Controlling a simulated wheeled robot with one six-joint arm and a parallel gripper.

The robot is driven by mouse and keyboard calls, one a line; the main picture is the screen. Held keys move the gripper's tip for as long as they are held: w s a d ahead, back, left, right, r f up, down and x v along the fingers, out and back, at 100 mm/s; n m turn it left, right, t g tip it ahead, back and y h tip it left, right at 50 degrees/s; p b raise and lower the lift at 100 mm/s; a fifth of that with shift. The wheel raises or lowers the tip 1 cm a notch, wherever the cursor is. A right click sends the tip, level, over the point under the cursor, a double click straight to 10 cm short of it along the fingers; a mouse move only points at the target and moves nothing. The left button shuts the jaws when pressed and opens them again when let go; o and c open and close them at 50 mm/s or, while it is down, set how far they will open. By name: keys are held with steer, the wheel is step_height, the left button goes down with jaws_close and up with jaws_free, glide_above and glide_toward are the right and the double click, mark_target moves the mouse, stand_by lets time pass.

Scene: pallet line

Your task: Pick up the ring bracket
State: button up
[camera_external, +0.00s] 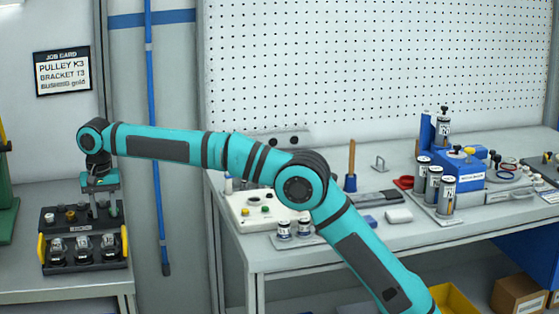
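My gripper (103,210) points straight down over the right part of the back row of a black parts tray (47,268) at the left. Its two fingers show apart, but the space between them is too small and dark to tell whether a part is there. The tray has yellow handles, small dark and copper-coloured parts in its back row, and shiny metal parts (82,247) in clear-looking holders in front. I cannot tell which part is the ring bracket; it may be hidden by the gripper.
The tray stands on a grey bench (60,291). A job card (62,73) hangs on the wall above. A green machine part (8,190) stands at the far left. A second bench (340,244) at the right holds a control box (251,225), canisters and a blue fixture (466,178).

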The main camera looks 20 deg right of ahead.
steer(key=shift+s+d+f, duration=0.1)
steer(key=shift+f, duration=1.9)
steer(key=shift+s+f, duration=0.1)
steer(key=shift+f, duration=1.9)
steer(key=c, duration=0.7)
step_height(320, 180, up, 10)
